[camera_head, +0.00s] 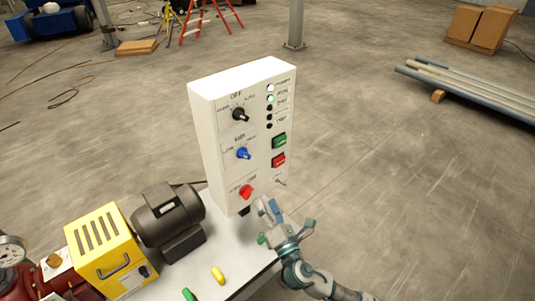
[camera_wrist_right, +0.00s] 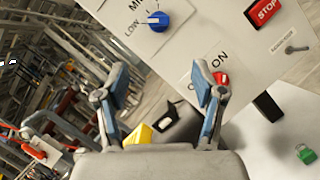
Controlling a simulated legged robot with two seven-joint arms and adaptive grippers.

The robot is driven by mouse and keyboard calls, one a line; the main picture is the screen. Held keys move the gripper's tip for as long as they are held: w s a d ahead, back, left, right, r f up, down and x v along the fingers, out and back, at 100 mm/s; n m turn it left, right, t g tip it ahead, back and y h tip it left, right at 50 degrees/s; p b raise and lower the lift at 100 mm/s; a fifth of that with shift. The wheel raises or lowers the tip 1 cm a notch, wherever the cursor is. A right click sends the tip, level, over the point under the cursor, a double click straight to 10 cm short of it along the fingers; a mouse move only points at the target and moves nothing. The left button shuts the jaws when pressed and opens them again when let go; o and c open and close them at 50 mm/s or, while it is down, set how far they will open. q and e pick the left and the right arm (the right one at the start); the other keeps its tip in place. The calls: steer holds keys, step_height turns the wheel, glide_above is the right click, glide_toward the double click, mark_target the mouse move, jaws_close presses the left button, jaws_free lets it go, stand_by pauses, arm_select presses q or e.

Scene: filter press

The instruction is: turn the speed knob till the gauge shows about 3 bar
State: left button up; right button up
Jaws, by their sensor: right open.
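The blue speed knob (camera_head: 243,153) sits mid-left on the white control box, between "LOW" and another label. It also shows at the top of the right wrist view (camera_wrist_right: 157,21). The round gauge (camera_head: 11,252) is at the left edge in the head view; its reading is too small to tell. My right gripper (camera_head: 286,214) is open and empty in front of the box's lower right, below the blue knob and apart from it. Its two fingers (camera_wrist_right: 160,80) show in the wrist view, one partly covering the red knob (camera_wrist_right: 222,78). My left gripper is not in view.
The box also has a black knob (camera_head: 240,115), a green button (camera_head: 279,141) and a red stop button (camera_head: 278,160). A dark motor (camera_head: 167,213) and yellow unit (camera_head: 107,250) stand left on the table. A green padlock-like item (camera_wrist_right: 305,153) lies near the box.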

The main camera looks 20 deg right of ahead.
glide_toward(246, 158)
steer(key=p+x, duration=0.1)
steer(key=x, duration=0.4)
steer(key=p+x, duration=0.1)
steer(key=x, duration=0.4)
steer(key=shift+w+f, duration=0.2)
steer(key=shift+w, duration=0.05)
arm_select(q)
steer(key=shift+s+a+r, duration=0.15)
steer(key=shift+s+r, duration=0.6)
arm_select(e)
steer(key=c, duration=1.1)
